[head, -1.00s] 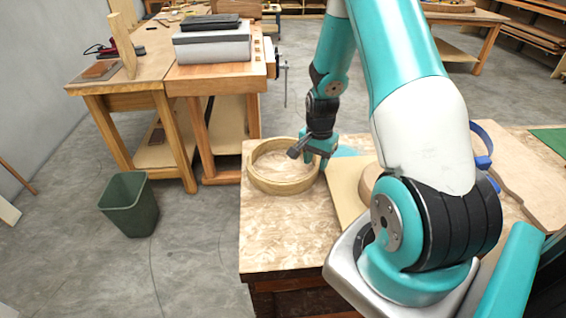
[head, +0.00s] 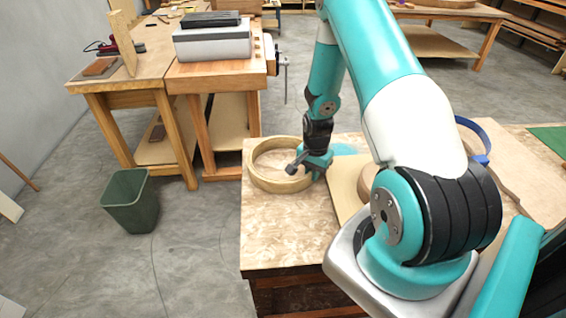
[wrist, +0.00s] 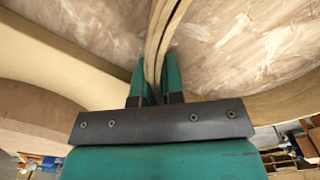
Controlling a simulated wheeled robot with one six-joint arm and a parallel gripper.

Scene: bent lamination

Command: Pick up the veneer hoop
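The veneer hoop (head: 281,184) is a pale wooden ring. It lies flat on the near workbench (head: 285,232), towards its far left corner. My gripper (head: 306,165) is down at the hoop's right side, pointing downward. In the wrist view the two teal fingers (wrist: 155,80) stand one on each side of the hoop's thin curved wall (wrist: 158,48), close in with no clear gap. The gripper looks shut on that wall. The fingertips are partly hidden in the head view.
A flat pale board (head: 347,183) lies just right of the hoop. A blue clamp-like band (head: 478,140) is further right. A second bench (head: 150,65) with a grey box (head: 213,42) stands back left. A green bin (head: 130,202) is on the floor.

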